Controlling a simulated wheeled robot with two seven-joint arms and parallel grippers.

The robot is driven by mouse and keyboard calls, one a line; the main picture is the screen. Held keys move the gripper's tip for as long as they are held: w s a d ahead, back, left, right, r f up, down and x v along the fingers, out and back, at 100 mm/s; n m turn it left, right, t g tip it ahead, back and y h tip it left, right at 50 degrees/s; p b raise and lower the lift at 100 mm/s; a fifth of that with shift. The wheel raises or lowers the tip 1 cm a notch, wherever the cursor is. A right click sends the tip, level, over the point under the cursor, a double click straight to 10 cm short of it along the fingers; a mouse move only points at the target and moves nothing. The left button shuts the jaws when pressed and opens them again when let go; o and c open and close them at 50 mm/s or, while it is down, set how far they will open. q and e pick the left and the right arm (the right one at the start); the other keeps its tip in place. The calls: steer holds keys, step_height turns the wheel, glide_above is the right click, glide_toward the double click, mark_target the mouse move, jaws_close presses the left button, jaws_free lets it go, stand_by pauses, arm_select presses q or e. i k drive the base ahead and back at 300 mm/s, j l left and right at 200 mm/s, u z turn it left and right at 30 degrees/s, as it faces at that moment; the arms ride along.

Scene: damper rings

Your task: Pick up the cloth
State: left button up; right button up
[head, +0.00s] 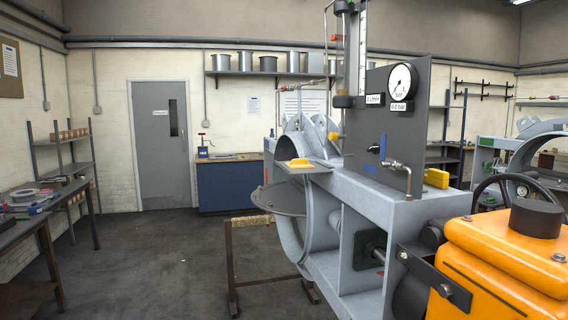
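A small yellow item (300,162) lies on a flat grey ledge at the near-left side of the grey machine; it may be the cloth, but it is too small to be sure. A second yellow item (436,178), more like a block, sits on top of the machine to the right of the gauge panel. Neither of my grippers shows in the head view, and nothing is seen touching either yellow item.
The grey machine (345,188) with an upright gauge panel (372,130) fills the centre right. An orange housing (505,262) stands close at the lower right. A workbench (30,225) is at left. Dark floor (160,265) lies open between them. A grey door (160,150) is behind.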

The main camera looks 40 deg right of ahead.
mark_target(302, 162)
steer(key=i, duration=1.7)
